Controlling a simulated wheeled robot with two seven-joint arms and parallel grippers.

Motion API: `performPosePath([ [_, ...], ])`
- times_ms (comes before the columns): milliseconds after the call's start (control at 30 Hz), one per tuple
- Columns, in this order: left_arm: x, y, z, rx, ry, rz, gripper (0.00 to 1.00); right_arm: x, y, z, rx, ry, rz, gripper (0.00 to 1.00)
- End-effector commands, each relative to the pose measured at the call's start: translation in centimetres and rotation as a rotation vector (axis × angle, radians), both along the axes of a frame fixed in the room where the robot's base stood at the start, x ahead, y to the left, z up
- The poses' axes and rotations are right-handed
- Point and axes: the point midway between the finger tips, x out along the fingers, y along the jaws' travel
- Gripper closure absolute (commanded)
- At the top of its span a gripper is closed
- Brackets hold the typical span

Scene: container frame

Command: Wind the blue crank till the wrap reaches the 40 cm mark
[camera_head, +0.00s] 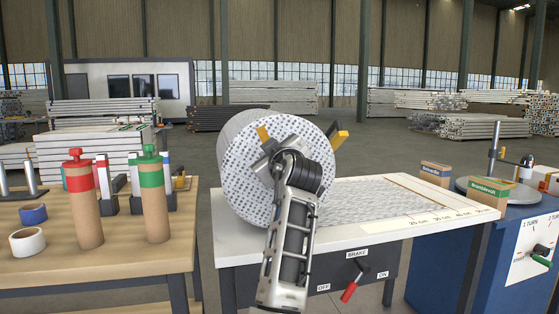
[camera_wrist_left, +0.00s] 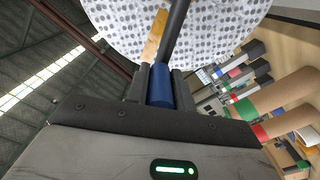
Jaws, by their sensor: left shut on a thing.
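A large roll of dotted wrap (camera_head: 243,185) stands at the left end of the white table (camera_head: 235,248). A flat sheet of wrap (camera_head: 370,200) lies on the tabletop to its right. Its far end looks near the lower marks, short of the 40 cm mark (camera_head: 463,213). My left arm reaches up in front of the roll. My left gripper (camera_wrist_left: 160,88) is shut on the blue crank handle (camera_wrist_left: 161,92), with a dark bar beyond it. In the head view my wrist hides the handle. My right gripper is out of view.
A brake lever with a red handle (camera_head: 349,292) on the table front points down-left. Right, a blue bench (camera_head: 440,275) carries brown boxes (camera_head: 487,205).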

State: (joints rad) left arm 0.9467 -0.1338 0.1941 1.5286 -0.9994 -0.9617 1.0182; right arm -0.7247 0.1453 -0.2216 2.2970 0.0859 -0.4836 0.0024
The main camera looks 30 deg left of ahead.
Motion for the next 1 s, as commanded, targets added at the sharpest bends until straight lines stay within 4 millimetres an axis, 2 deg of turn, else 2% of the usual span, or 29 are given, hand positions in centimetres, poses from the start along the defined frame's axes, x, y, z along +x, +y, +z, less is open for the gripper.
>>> performPosePath([
  [667,-0.36,0.38,-0.35,-0.049,-0.048,-0.003,1.0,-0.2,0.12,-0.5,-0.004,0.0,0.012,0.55],
  [700,-0.35,0.38,-0.34,-0.049,-0.048,-0.003,0.71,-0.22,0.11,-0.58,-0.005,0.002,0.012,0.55],
  [767,-0.35,0.37,-0.35,-0.049,-0.048,-0.003,0.55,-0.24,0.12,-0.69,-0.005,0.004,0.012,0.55],
  [1000,-0.37,0.38,-0.36,-0.047,-0.046,-0.002,0.55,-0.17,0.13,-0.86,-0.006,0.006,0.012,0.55],
])
